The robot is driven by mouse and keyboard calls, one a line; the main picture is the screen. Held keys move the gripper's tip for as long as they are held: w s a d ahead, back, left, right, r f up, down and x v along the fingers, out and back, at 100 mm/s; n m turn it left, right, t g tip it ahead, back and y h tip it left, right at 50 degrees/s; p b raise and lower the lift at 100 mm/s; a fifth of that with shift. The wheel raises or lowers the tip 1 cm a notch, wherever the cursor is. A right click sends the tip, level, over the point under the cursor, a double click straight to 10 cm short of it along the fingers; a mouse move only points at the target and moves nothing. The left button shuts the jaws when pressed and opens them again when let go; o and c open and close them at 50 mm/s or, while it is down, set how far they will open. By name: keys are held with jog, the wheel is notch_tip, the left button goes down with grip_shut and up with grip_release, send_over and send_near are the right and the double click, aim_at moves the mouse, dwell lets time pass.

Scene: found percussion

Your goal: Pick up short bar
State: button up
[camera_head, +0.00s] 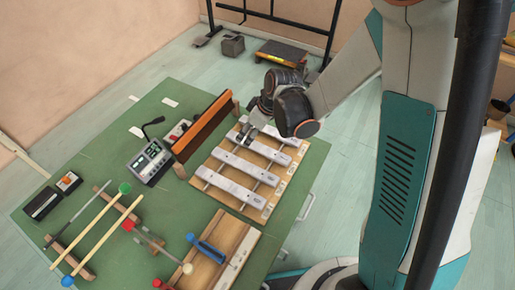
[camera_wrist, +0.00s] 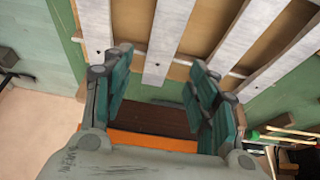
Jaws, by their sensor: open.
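Several pale metal bars lie side by side on a wooden frame (camera_head: 254,212) on the green table (camera_head: 95,136). They get shorter toward the far end; the shortest bar (camera_head: 284,136) is the farthest, partly behind my arm, and seems to be the leftmost bar (camera_wrist: 97,25) in the wrist view. My gripper (camera_head: 254,117) is over the left ends of the far bars. In the wrist view my gripper (camera_wrist: 162,64) is open and empty, its fingers on either side of the end of the second bar (camera_wrist: 168,30) from the left. Contact cannot be told.
An orange-brown upright board (camera_head: 203,125) stands close beside the bar ends; it also shows below the fingers in the wrist view (camera_wrist: 150,139).

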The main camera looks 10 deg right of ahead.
aim_at(244, 140)
jog(key=b+x, duration=0.2)
jog(key=x, duration=0.3)
jog(key=shift+r, duration=0.1)
grip_shut()
notch_tip(244, 140, up, 20)
jog(key=p, duration=0.7)
